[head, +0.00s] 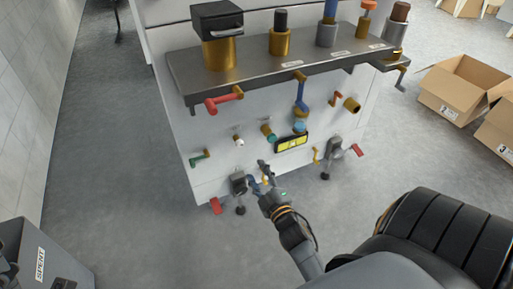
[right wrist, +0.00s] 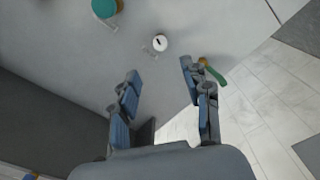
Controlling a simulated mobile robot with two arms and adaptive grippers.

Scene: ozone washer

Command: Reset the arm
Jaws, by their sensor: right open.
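My right gripper (head: 264,182) is in front of the lower part of the white washer cabinet (head: 212,170) in the head view. In the right wrist view my right gripper (right wrist: 162,95) is open, with nothing between its two fingers. A white round knob (right wrist: 161,43) on the panel shows beyond the fingertips. A green handle (right wrist: 213,72) shows behind the right finger, and a teal round part (right wrist: 107,7) is at the top. My left gripper is not in either view.
A metal shelf (head: 290,69) with several canisters juts from the cabinet. Levers, including a red handle (head: 223,102), stick out below it. Open cardboard boxes (head: 450,104) stand at the right. A grey bin (head: 40,258) marked SPENT is at the lower left. Grey floor around is clear.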

